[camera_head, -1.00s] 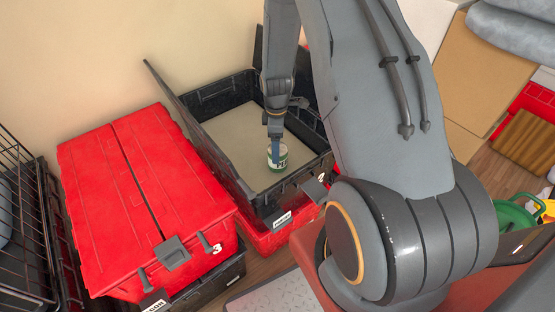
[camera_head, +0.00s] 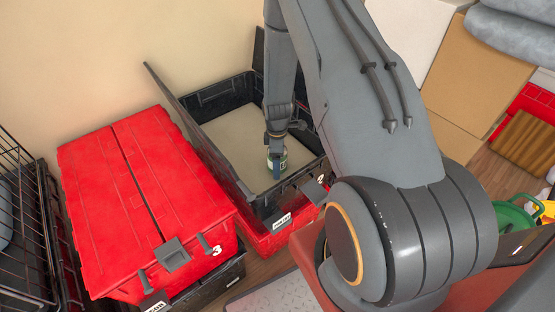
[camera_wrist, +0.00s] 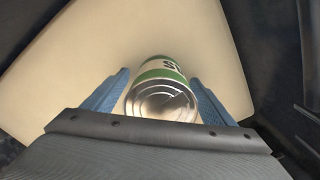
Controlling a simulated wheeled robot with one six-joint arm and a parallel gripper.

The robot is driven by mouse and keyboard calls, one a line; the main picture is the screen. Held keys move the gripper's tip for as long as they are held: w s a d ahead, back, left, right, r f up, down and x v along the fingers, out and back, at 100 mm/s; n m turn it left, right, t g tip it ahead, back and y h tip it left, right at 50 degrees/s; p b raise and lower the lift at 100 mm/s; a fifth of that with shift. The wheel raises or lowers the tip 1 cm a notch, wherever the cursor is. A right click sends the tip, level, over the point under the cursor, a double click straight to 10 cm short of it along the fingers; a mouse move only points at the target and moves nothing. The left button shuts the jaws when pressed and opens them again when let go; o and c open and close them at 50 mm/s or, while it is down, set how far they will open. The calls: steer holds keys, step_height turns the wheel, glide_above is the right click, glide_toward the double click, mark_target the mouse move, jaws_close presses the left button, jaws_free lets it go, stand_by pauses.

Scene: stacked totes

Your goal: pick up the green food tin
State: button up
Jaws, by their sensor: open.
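The green food tin (camera_head: 283,160) has a green and white label and stands on the beige floor of the open black tote (camera_head: 296,188). In the wrist view the tin (camera_wrist: 163,92) shows its ringed metal end facing the camera. My gripper (camera_head: 277,165) reaches down into the tote at the tin. In the wrist view its two blue fingers (camera_wrist: 161,90) are open, one on each side of the tin, with the tin between them. I cannot tell if either finger touches it. The gripper hides part of the tin in the head view.
A closed red-lidded tote (camera_head: 130,200) stands left of the open tote, whose raised lid flap (camera_head: 185,125) rises on the left. A black wire rack (camera_head: 25,240) is at the far left. Cardboard boxes (camera_head: 480,75) stand at the right. The tote's floor around the tin is bare.

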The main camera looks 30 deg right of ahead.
steer(key=c, duration=1.4)
steer(key=shift+c, duration=0.6)
steer(key=shift+r, duration=0.15)
